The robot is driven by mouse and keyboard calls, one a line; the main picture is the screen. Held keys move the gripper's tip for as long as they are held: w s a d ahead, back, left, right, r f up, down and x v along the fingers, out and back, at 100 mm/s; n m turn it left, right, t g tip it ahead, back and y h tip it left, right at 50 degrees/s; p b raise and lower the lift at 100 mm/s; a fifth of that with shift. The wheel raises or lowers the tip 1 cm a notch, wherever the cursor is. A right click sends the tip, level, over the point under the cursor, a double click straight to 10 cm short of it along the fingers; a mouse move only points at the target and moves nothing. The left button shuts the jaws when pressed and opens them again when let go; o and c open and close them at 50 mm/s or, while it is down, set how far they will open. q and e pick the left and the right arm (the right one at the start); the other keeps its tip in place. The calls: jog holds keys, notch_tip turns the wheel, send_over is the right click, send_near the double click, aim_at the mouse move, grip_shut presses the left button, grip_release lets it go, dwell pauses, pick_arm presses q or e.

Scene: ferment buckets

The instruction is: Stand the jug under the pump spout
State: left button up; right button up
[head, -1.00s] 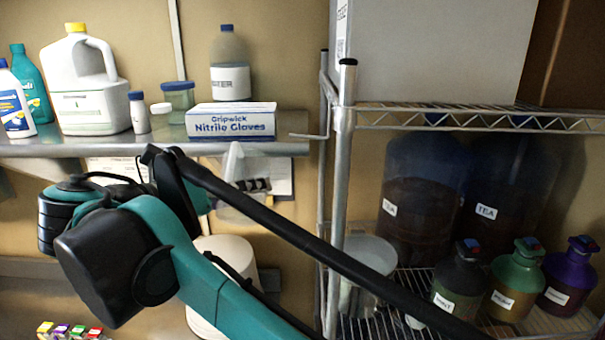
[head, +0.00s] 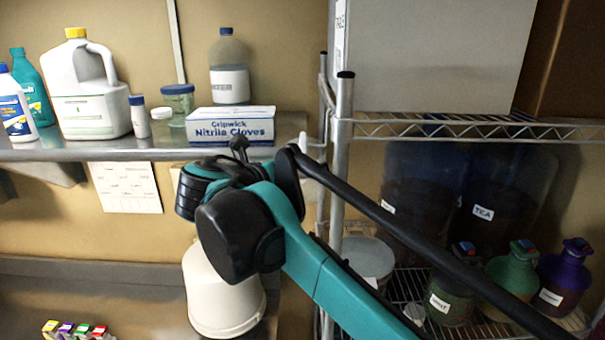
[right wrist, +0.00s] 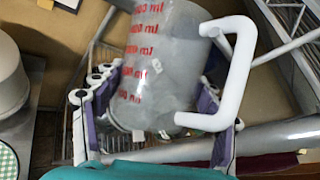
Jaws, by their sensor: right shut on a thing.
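The jug (right wrist: 165,60) fills the middle of the right wrist view. It is clear, with red ml markings and a white handle (right wrist: 238,70) on its right side. My right gripper (right wrist: 160,108) is shut on it, with a purple-padded finger on each side. The jug looks tilted in that view. In the head view my right arm (head: 240,230) hides the gripper and most of the jug; a white bit beside the shelf post may be its handle. I cannot make out a pump spout in either view. My left gripper is not in view.
A wire rack (head: 470,130) at right holds tea vessels (head: 485,212), a translucent tub (head: 370,262) and bottles in dark green, green (head: 515,275) and purple (head: 568,275). A wall shelf (head: 150,148) holds a glove box (head: 230,124) and bottles. A white bucket (head: 215,300) stands below.

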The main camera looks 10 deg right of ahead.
jog(key=shift+a, duration=0.1)
jog(key=o, duration=1.3)
jog(key=shift+a, duration=0.1)
